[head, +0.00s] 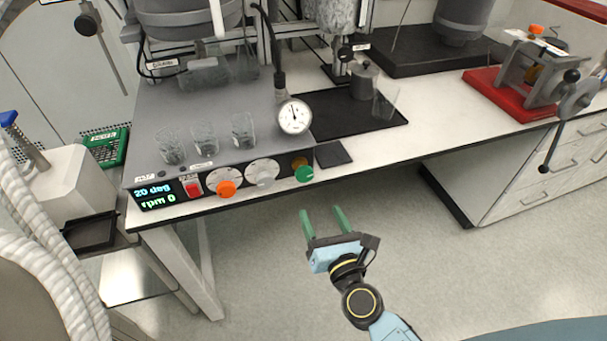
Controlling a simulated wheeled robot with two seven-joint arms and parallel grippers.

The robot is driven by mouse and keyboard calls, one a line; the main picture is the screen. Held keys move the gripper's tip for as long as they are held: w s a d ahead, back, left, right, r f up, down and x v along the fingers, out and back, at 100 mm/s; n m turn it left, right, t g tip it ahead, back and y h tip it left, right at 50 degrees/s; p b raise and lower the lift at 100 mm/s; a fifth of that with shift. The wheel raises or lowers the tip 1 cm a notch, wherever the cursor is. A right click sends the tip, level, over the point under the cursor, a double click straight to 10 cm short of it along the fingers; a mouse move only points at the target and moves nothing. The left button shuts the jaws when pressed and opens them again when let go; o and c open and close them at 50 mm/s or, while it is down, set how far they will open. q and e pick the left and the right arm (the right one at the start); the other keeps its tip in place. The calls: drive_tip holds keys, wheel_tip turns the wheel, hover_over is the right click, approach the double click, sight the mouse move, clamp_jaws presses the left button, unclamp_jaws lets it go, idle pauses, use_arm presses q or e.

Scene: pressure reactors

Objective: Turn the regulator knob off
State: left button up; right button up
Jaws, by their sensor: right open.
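The grey control box (225,128) stands on the bench at left. Its front has a display (155,195) reading "20 deg" and "rpm 0" and a red switch (193,188). To the right are an orange knob (226,188), a pale knob (262,173) and a green knob (304,174), with a small amber part (299,162) above the green one. I cannot tell which knob is the regulator; labels are too small. My right gripper (323,211) is open and empty, its green fingers apart in front of the bench, below the green knob and not touching it. My left gripper is not in view.
Glass beakers (204,139) and a round gauge (294,116) stand on or above the box. A black tray (335,122) with a metal vessel (364,80) is right of it. A red-based device (500,95) sits far right. The floor before the bench is clear.

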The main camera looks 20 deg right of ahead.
sight(306, 178)
drive_tip(key=shift+m, duration=0.4)
drive_tip(key=w, duration=1.3)
drive_tip(key=shift+w+a+r+p, duration=0.2)
drive_tip(key=shift+w+r+p, duration=0.05)
drive_tip(key=shift+r+p, duration=0.15)
drive_tip(key=c, duration=1)
drive_tip(key=shift+o, duration=0.2)
